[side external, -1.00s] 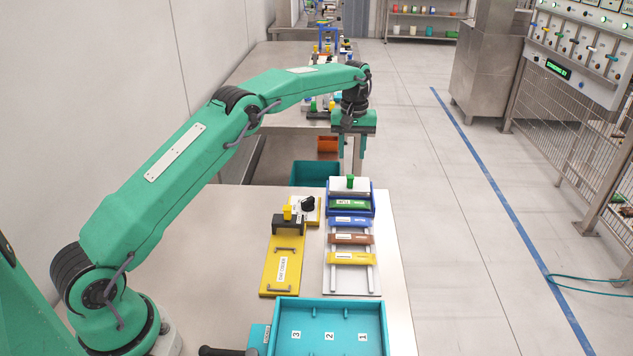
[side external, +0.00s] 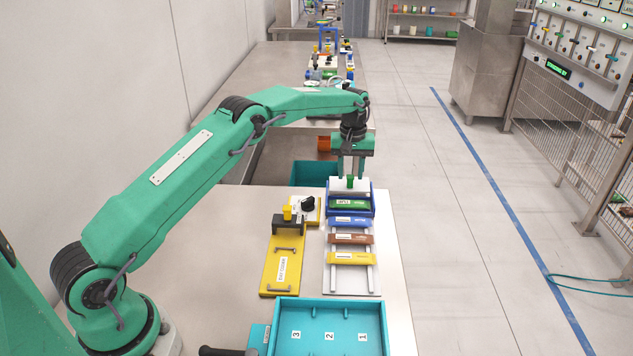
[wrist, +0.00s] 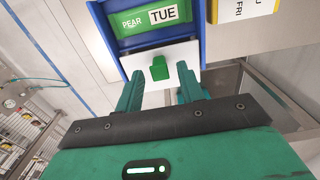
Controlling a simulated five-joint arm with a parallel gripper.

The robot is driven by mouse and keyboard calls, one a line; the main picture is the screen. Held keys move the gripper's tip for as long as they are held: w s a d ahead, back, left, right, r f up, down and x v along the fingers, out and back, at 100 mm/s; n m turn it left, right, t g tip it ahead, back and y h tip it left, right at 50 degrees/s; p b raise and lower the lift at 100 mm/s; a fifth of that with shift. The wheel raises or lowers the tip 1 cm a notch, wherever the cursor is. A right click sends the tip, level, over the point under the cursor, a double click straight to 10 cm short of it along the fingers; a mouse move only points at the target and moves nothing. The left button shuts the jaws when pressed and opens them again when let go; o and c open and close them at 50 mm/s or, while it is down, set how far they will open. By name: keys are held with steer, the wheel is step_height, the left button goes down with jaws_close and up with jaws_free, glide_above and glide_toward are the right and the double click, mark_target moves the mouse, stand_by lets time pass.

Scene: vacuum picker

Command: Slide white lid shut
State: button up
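The white lid (side external: 364,187) with its green knob (side external: 350,181) sits at the far end of the blue box (side external: 373,206). The lid is slid back, and a green block (side external: 348,204) shows in the open part of the box. In the wrist view the block (wrist: 140,22) reads PEAR TUE, and the white lid (wrist: 187,54) is beyond my fingertips. My gripper (side external: 351,175) points down at the lid, open and empty. In the wrist view the green knob (wrist: 159,70) appears between my two fingers (wrist: 160,72); whether they touch it I cannot tell.
In front of the box are blue (side external: 350,222), brown (side external: 351,239) and yellow (side external: 352,258) bars on rails. A yellow board (side external: 281,275) lies to the left. A turquoise tray (side external: 325,310) is nearest. The table edge is close on the right.

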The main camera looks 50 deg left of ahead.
steer(key=shift+f, duration=1)
jaws_close()
steer(key=shift+s+d+r, duration=0.1)
steer(key=shift+s+d, duration=2.65)
steer(key=shift+d, duration=0.05)
jaws_free()
